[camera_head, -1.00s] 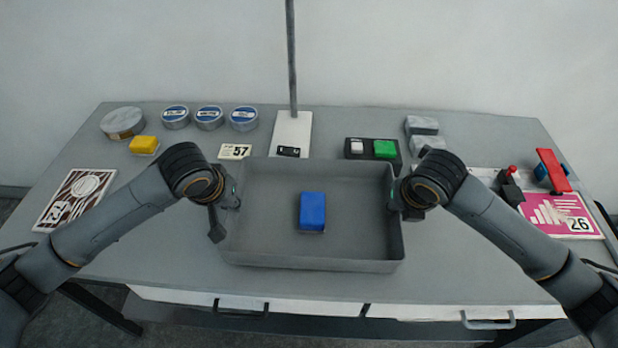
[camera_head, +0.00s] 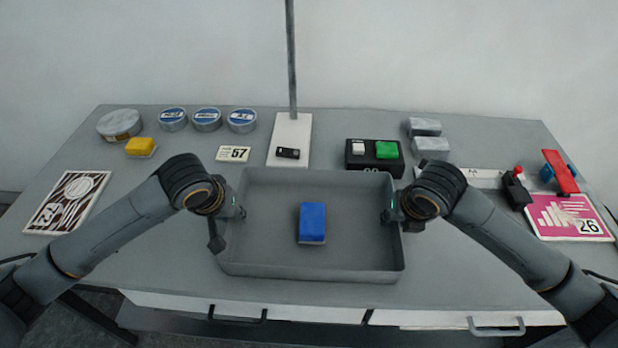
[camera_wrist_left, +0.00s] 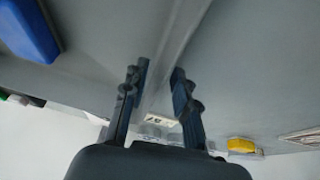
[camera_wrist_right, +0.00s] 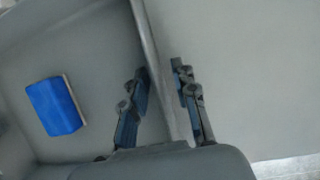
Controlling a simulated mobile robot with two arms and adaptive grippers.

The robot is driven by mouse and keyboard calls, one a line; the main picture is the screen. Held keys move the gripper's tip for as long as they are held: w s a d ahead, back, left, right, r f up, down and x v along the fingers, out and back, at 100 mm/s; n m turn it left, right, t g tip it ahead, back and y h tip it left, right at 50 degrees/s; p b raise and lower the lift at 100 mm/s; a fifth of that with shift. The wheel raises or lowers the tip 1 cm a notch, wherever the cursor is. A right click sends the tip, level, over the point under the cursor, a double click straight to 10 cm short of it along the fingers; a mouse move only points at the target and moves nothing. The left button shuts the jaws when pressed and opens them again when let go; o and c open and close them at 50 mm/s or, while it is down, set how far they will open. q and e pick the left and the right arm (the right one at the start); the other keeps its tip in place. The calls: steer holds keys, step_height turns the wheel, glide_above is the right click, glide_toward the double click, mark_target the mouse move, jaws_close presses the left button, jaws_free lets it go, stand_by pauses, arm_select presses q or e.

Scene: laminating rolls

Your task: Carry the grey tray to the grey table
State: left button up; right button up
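The grey tray (camera_head: 310,272) is a wide open box in the middle of the head view, over the front half of the grey table (camera_head: 120,240). It looks level. I cannot tell whether its bottom touches the table. A blue block (camera_head: 312,222) lies inside it. My left gripper (camera_head: 230,210) is at the tray's left wall. In the left wrist view its fingers (camera_wrist_left: 160,75) straddle this wall and appear shut on it. My right gripper (camera_head: 395,212) is at the right wall.
Behind the tray stand a white base with a pole (camera_head: 290,130) and a black box with a green button (camera_head: 386,149). A yellow block (camera_head: 140,147) and several tins (camera_head: 207,118) are at the back left. A pink card (camera_head: 568,217) lies at the right.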

steer(key=shift+r, duration=0.15)
arm_select(q)
steer(key=v, duration=1.2)
arm_select(e)
steer(key=v, duration=1.1)
steer(key=shift+s+r, duration=0.2)
steer(key=shift+r, duration=0.15)
